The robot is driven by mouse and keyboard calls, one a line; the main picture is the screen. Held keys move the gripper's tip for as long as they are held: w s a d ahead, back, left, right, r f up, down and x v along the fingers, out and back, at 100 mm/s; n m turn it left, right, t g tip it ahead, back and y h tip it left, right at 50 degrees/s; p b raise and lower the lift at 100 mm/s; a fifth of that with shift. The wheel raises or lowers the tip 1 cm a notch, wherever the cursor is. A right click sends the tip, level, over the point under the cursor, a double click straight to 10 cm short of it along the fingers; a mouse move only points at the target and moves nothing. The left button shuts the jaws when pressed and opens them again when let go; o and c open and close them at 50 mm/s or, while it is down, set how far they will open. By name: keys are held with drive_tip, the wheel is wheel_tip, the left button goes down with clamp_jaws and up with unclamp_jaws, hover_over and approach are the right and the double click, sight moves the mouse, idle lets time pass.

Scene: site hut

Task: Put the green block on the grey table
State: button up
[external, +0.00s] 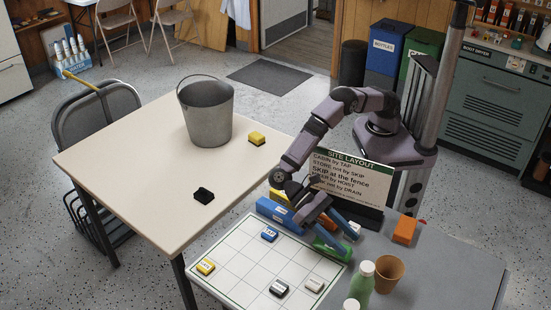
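A green block (331,249) lies at the right edge of the white grid board, near its back right corner. My gripper (336,233) is low, just behind and above the green block. Whether a finger touches the block cannot be told from this angle. The grey table (452,268) shows bare grey surface to the right of the board.
The board (235,262) carries several small labelled blocks. A long blue block (280,214), a sign (345,178), an orange block (404,230), a brown cup (389,273) and a green bottle (361,283) stand nearby. A cream table (130,165) holds a metal bucket (207,115).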

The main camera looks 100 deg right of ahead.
drive_tip(key=shift+m+g, duration=0.3)
drive_tip(key=shift+m, duration=0.1)
drive_tip(key=f, duration=0.1)
drive_tip(key=s+f, duration=0.1)
drive_tip(key=f, duration=0.1)
drive_tip(key=d+f, duration=0.1)
drive_tip(key=shift+s+f, duration=0.35)
drive_tip(key=shift+s, duration=0.05)
drive_tip(key=shift+r+p, duration=0.35)
drive_tip(key=shift+r, duration=0.15)
drive_tip(key=shift+w+d, duration=0.2)
drive_tip(key=shift+w, duration=0.15)
drive_tip(key=v, duration=0.6)
drive_tip(key=b+v, duration=0.1)
drive_tip(key=v, duration=0.3)
drive_tip(key=shift+w+a+r, duration=0.15)
drive_tip(key=shift+w+a, duration=0.15)
drive_tip(key=shift+v, duration=0.85)
drive_tip(key=shift+s+r, duration=0.1)
drive_tip(key=shift+r, duration=0.05)
